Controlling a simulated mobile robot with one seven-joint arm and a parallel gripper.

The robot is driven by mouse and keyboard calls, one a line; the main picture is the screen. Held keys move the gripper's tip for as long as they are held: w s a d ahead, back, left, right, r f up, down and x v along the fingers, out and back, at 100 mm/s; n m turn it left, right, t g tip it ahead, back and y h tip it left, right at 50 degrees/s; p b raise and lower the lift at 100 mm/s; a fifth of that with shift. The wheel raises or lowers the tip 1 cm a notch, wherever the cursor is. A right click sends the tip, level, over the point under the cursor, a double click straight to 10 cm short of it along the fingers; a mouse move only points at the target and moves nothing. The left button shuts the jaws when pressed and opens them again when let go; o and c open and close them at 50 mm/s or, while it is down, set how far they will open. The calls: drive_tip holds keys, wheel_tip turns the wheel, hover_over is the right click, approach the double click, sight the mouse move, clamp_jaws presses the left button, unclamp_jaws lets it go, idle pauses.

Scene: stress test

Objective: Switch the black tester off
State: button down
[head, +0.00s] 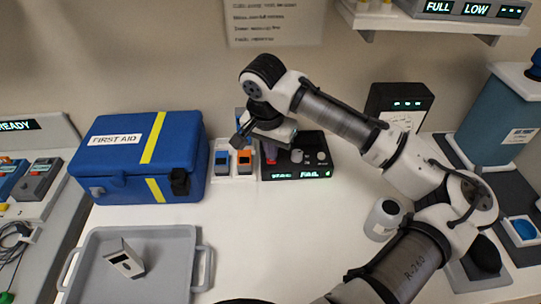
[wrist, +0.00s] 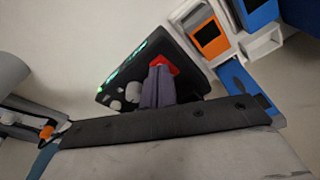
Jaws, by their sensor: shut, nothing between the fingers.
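The black tester (head: 312,160) lies on the white table right of the first aid box. It has a lit green display along its front edge and pale round knobs on top. My gripper (head: 270,154) is over its left part, fingers pointing down. In the wrist view the tester (wrist: 128,72) shows its knobs and green display. My gripper (wrist: 160,68) is shut and empty there, with its fingertips at a red part (wrist: 168,62) of the tester. The fingers partly hide the red part, so its position and whether they touch cannot be told.
The first aid box (head: 115,165) and a holder with blue and orange blocks (head: 244,160) stand left of the tester. Another black device (head: 398,105) stands behind right, a white bottle (head: 383,220) in front right. A grey tray (head: 95,278) is front left. The centre table is clear.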

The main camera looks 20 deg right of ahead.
drive_tip(key=shift+f, duration=0.45)
drive_tip(key=shift+r, duration=0.15)
wheel_tip(320, 180, up, 7)
drive_tip(key=p, duration=0.6)
idle(0.6)
